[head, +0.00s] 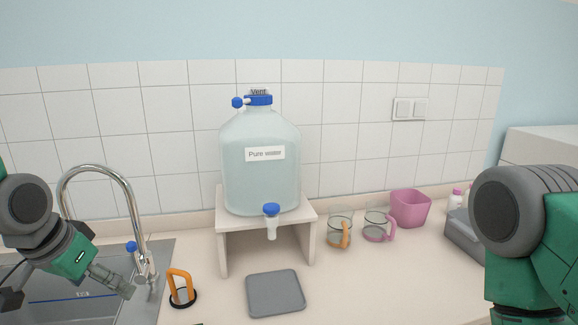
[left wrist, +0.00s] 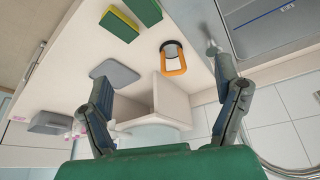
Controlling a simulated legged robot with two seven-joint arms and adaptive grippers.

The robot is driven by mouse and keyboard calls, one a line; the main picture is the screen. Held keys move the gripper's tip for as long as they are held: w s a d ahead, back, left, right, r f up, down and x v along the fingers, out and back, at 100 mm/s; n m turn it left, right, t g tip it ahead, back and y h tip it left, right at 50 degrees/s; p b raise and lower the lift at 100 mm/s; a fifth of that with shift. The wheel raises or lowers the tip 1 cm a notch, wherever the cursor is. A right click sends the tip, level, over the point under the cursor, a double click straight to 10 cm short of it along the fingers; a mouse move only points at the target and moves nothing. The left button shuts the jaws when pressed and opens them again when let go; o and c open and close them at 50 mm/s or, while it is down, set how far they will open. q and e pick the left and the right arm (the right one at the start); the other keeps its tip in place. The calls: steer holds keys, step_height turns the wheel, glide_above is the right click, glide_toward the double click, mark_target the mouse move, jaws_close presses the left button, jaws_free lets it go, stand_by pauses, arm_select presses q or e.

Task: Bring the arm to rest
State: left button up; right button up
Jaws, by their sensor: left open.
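My left arm comes in from the left in the head view, and its green-bodied left gripper (head: 68,292) hangs over the sink area. One pale finger shows clearly there; the other is dark and partly cut off by the frame's left edge. In the left wrist view, the two fingers of the left gripper (left wrist: 150,85) are spread wide with nothing between the tips. The counter and the stand show beyond them. My right arm fills the right edge of the head view as a grey joint and green link; its gripper is out of the picture.
A steel faucet (head: 103,172) rises beside the sink (head: 60,312). An orange-handled item (head: 181,283) stands near the sink's right edge. A "Pure water" bottle (head: 259,180) sits on a stand (head: 223,247) behind a grey mat (head: 275,293). Two beakers and a pink container (head: 410,208) stand farther right.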

arm_select(q)
steer(key=s+d+f+n+g, duration=0.15)
steer(key=s+f, duration=0.35)
steer(key=f, duration=0.5)
steer(key=s+d+f+g, duration=0.1)
steer(key=s+d+f, duration=0.1)
steer(key=s+f, duration=0.65)
steer(key=s+f+n+g+y, duration=0.1)
steer(key=s+f+g, duration=0.1)
steer(key=s+f, duration=1.05)
step_height(320, 180, down, 12)
steer(key=w+d+b, duration=0.1)
steer(key=b, duration=1.2)
steer(key=shift+w+f+m+t, duration=0.2)
steer(key=shift+w+m+t, duration=0.1)
steer(key=shift+m+t, duration=0.05)
arm_select(e)
step_height(320, 180, down, 14)
steer(key=shift+w+d+r, duration=0.2)
steer(key=shift+w, duration=0.05)
